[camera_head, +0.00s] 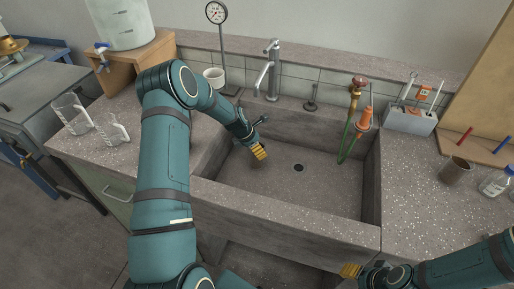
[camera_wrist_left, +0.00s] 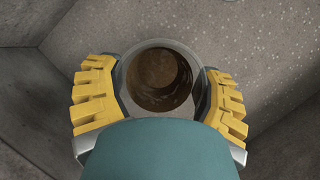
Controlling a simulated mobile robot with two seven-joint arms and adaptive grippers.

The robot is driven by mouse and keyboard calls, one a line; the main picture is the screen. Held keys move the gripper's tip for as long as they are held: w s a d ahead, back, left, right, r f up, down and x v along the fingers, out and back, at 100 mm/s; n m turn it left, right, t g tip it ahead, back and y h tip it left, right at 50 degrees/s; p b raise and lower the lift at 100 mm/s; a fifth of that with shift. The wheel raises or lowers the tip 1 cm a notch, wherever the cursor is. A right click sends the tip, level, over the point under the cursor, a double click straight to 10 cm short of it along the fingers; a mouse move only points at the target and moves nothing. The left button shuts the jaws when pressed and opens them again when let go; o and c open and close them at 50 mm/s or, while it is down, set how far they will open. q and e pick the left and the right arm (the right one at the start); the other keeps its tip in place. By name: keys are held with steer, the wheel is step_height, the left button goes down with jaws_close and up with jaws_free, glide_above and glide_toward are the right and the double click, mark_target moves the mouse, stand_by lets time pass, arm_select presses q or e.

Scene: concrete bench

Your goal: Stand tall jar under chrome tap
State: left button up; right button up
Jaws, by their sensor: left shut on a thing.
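The chrome tap (camera_head: 270,72) stands upright behind the sink, at its back left. My left gripper (camera_head: 259,151) is low over the left part of the sink, in front of the tap and a little left of it. In the left wrist view, its yellow fingers are on both sides of a round, open-topped jar (camera_wrist_left: 158,76) with a grey rim and brown inside. The gripper is shut on this jar. In the head view the jar is largely hidden by the gripper. My right gripper (camera_head: 351,271) is at the front right, below the sink's front edge; its opening is unclear.
The stone sink (camera_head: 320,178) is otherwise clear around its drain (camera_head: 299,168). A red-handled tap (camera_head: 357,84) with a green hose and an orange cone (camera_head: 365,118) are at its back right. Beakers (camera_head: 72,114) stand left; a brown cup (camera_head: 456,170) stands right.

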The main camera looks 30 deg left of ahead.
arm_select(q)
steer(key=o, duration=1.2)
steer(key=p+v, duration=0.2)
steer(key=v, duration=0.5)
steer(key=shift+s+a+r, duration=0.1)
steer(key=shift+r, duration=0.2)
